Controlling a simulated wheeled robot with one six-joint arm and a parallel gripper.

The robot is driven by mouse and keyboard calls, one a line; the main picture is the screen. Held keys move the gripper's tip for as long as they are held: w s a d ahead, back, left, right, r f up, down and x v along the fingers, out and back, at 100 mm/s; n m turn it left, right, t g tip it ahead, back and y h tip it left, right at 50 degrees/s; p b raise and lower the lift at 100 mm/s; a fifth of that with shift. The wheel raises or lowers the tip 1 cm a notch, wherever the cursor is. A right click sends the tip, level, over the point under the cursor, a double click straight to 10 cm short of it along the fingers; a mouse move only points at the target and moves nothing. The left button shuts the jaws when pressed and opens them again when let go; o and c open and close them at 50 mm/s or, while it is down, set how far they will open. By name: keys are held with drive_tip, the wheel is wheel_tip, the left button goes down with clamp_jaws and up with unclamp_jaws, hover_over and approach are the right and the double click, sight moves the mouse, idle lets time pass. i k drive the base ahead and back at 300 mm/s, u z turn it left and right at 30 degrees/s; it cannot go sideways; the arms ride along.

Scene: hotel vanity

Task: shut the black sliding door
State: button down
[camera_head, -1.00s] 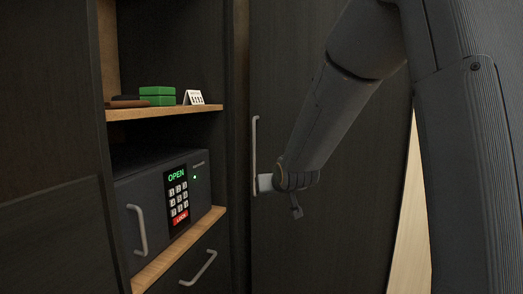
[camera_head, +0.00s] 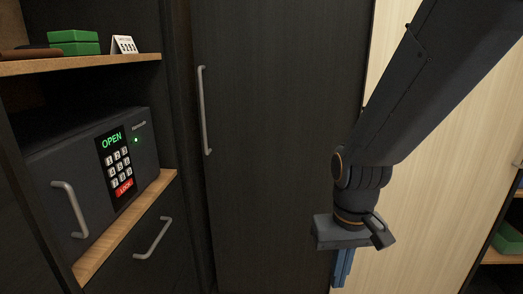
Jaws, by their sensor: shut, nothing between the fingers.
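The black sliding door (camera_head: 275,130) is a tall dark wood-grain panel in the middle of the head view. A grey vertical bar handle (camera_head: 205,110) is near its left edge. Its right edge meets a light wood panel (camera_head: 430,150). My gripper (camera_head: 342,268) points down at the lower right, with its blue fingers together and empty. In the picture it lies over the lower right part of the black door, well right of the handle and apart from it. My arm hides part of the light panel.
On the left, a black safe (camera_head: 90,170) stands on a shelf with its keypad reading OPEN. A drawer handle (camera_head: 153,238) is below it. A green box (camera_head: 75,42) and a small sign (camera_head: 124,45) sit on the upper shelf. An open shelf (camera_head: 500,255) shows at far right.

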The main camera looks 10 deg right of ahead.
sight(280, 83)
drive_tip(key=z, duration=1.65)
drive_tip(key=k, duration=0.85)
drive_tip(key=u, duration=1.35)
drive_tip(key=i, duration=0.5)
